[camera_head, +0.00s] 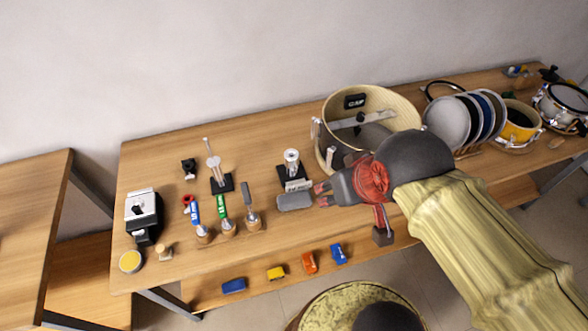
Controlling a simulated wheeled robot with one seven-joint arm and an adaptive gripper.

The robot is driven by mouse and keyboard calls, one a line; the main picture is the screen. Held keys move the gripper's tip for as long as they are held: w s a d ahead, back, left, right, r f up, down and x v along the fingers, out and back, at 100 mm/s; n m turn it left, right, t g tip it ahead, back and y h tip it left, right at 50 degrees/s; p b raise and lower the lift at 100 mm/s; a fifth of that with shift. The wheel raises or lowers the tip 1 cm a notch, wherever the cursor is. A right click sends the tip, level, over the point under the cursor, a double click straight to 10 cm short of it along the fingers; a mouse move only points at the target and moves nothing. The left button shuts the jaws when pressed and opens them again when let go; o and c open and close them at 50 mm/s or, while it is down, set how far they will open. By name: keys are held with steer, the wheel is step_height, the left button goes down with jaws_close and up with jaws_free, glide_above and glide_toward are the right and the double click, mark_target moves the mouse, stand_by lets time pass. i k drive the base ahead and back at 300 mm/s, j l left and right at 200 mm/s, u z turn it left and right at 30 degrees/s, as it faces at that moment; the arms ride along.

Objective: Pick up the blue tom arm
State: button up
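A slim upright piece with a blue label (195,212) stands at the left of a row of three on the wooden table; it looks like the blue tom arm, though I cannot be sure. A green-labelled piece (222,209) and a grey one (247,196) stand to its right. My gripper (322,195) is at the middle of the table, well to the right of the blue piece.
A large cream drum (332,105) stands behind my gripper. Metal stands (220,182) (292,172) rise behind the row. A black-and-white device (142,210) is at the left. Small blue, yellow and orange things (277,273) lie on the lower shelf. Discs (447,122) stand at right.

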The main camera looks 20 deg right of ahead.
mark_target(201, 230)
steer(key=j, duration=0.85)
steer(key=i+j, duration=0.15)
steer(key=j, duration=0.7)
